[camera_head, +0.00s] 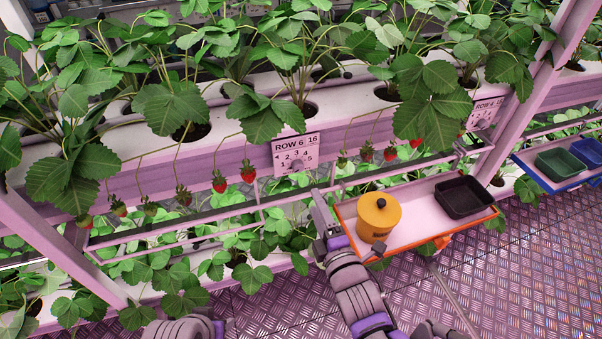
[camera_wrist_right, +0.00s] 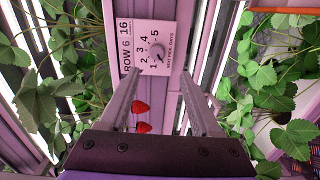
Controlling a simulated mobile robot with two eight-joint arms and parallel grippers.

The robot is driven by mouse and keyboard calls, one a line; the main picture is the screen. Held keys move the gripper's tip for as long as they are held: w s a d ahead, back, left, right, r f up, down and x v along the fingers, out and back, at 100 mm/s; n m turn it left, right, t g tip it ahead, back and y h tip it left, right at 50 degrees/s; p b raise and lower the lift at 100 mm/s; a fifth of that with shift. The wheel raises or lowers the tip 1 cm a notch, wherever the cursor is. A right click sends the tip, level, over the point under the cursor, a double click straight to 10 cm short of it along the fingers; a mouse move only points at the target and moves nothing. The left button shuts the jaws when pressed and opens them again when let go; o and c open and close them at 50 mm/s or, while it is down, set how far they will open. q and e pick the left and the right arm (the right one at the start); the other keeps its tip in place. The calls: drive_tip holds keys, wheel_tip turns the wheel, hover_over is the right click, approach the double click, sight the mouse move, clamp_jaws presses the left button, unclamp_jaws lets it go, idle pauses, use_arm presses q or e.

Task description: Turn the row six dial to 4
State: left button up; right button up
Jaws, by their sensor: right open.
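The row six plate (camera_head: 303,141) is a white label on the pink rack beam in the head view, marked "ROW 6 16" with numbers 1 to 5. Its small grey dial (camera_head: 297,165) sits among the numbers. In the right wrist view the dial (camera_wrist_right: 158,57) shows between and beyond my finger ends; which number it points to is too small to tell. My right gripper (camera_wrist_right: 161,70) is open, its two fingers directed at the plate with nothing held between them. In the head view my right gripper (camera_head: 321,205) is just below the plate. My left gripper is not in view.
Red strawberries (camera_head: 219,182) hang beside the plate, with leaves around. An orange-rimmed tray (camera_head: 408,208) right of my arm holds a yellow lidded pot (camera_head: 378,216) and a black container (camera_head: 464,197). A blue tray (camera_head: 560,183) stands farther right. Metal floor is open in front.

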sight(299, 169)
drive_tip(key=b+x, duration=0.1)
drive_tip(key=x, duration=1)
drive_tip(key=shift+a+r, duration=0.1)
drive_tip(key=shift+r, duration=0.05)
drive_tip(key=shift+s, duration=0.1)
clamp_jaws()
